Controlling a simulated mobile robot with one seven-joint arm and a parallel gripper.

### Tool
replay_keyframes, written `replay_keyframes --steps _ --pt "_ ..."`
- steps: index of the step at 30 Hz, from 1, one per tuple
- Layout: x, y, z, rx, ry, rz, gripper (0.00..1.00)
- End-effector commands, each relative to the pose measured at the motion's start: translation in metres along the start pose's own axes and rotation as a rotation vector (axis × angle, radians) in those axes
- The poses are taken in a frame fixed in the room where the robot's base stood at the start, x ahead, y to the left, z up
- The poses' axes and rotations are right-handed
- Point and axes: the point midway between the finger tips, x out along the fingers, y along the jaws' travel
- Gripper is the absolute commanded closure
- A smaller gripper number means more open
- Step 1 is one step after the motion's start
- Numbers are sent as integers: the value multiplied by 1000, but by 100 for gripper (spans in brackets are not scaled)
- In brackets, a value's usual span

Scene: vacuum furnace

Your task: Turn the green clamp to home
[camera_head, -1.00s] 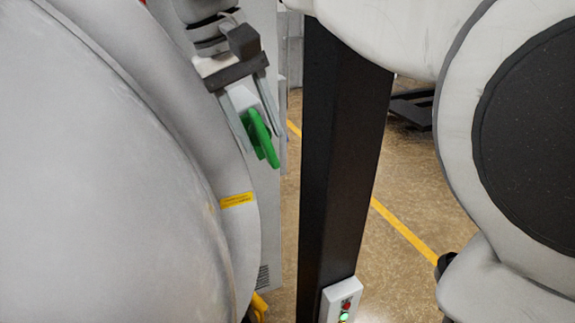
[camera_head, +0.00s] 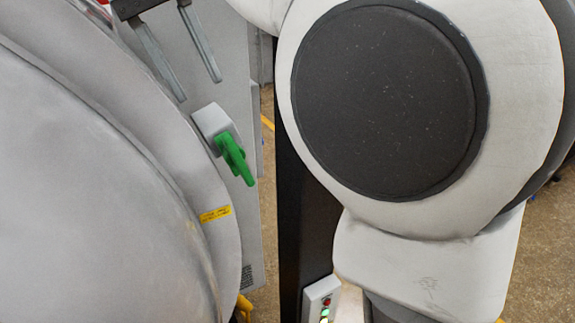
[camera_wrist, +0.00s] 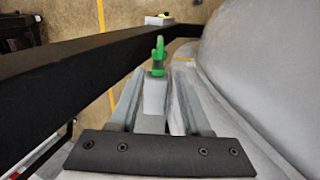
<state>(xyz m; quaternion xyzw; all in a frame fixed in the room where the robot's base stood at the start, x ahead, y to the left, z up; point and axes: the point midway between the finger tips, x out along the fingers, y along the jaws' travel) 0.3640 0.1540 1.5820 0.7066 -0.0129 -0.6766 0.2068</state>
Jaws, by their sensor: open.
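The green clamp (camera_head: 235,160) sticks out from a pale grey block (camera_head: 211,121) at the edge of the large grey rounded furnace body. In the head view it slants down to the right. My gripper (camera_head: 198,89) is open and empty, up and left of the clamp in the picture, with a visible gap between its fingertips and the block. In the wrist view the green clamp (camera_wrist: 158,54) stands upright just beyond my open fingers, and the grey block (camera_wrist: 155,95) shows between them. Nothing touches the clamp.
The furnace body (camera_head: 80,190) fills the left side, with a yellow label (camera_head: 215,214) on its rim. A black post (camera_head: 290,220) stands right of the clamp, with a button box (camera_head: 321,300) low on it. My arm covers much of the right side.

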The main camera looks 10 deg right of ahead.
Motion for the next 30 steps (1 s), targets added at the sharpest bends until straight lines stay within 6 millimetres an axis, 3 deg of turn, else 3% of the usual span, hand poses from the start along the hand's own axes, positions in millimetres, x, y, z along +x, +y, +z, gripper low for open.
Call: replay_keyframes --steps 4,12,26,30 --pt "-10 0 1 -2 3 0 52" --pt "21 23 13 19 48 -47 52" --pt "75 45 41 62 134 -121 52" --pt "106 45 52 80 162 -142 52"
